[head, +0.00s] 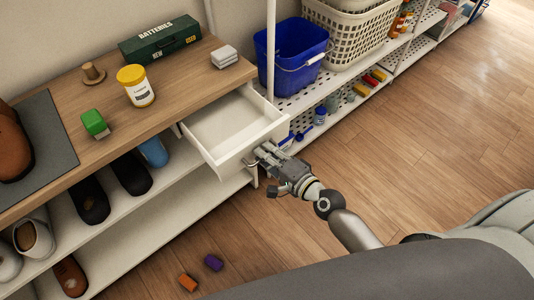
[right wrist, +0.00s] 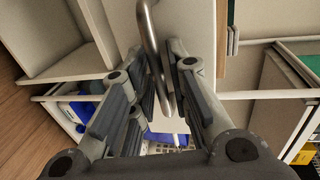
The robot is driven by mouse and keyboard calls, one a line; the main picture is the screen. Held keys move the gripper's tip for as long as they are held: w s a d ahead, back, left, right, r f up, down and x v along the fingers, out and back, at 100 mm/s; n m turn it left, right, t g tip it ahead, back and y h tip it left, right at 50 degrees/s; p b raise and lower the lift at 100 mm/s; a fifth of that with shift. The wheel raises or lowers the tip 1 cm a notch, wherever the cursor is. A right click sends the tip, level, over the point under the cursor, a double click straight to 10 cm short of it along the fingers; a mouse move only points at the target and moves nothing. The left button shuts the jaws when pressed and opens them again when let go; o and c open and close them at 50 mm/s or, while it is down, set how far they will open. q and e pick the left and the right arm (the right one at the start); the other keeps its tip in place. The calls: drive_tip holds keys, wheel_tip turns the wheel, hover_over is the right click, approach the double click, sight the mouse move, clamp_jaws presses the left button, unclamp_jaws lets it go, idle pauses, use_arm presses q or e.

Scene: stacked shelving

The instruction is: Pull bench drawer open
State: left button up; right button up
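The bench drawer (head: 228,122) is white and empty. It stands pulled out from under the right end of the wooden bench top (head: 185,82). My right gripper (head: 265,158) is at the drawer's front, at its metal handle (head: 250,162). In the right wrist view the bar handle (right wrist: 150,35) runs down between the two fingers of my right gripper (right wrist: 170,90), which are closed in around it. The drawer front fills the area behind the handle there. My left gripper is not in view.
The bench top carries a green batteries box (head: 160,40), a yellow-lidded jar (head: 136,86) and a green block (head: 95,123). Shoes stand on shelves below. A blue bin (head: 292,55) is on the shelving at right. Two small blocks (head: 188,282) lie on the otherwise open floor.

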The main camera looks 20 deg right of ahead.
drive_tip(key=v, duration=1.2)
idle(0.5)
drive_tip(key=s+d+f+n+g+h+p, duration=0.1)
drive_tip(key=s+d+f+n+g+h, duration=0.2)
drive_tip(key=f, duration=1.1)
drive_tip(key=s+d+f+n+g+h, duration=0.1)
drive_tip(key=s+d+f+n+g, duration=0.25)
drive_tip(key=f, duration=0.95)
drive_tip(key=s+a+f+n+g+h, duration=0.1)
drive_tip(key=s+f+n+g, duration=0.2)
drive_tip(key=s+f+n, duration=0.2)
drive_tip(key=s+a+f+n+g+p, duration=0.1)
drive_tip(key=s+f+n+g, duration=0.3)
drive_tip(key=s+f, duration=0.8)
drive_tip(key=s, duration=0.5)
drive_tip(key=shift+s+n+h, duration=0.35)
drive_tip(key=shift+s+h, duration=0.05)
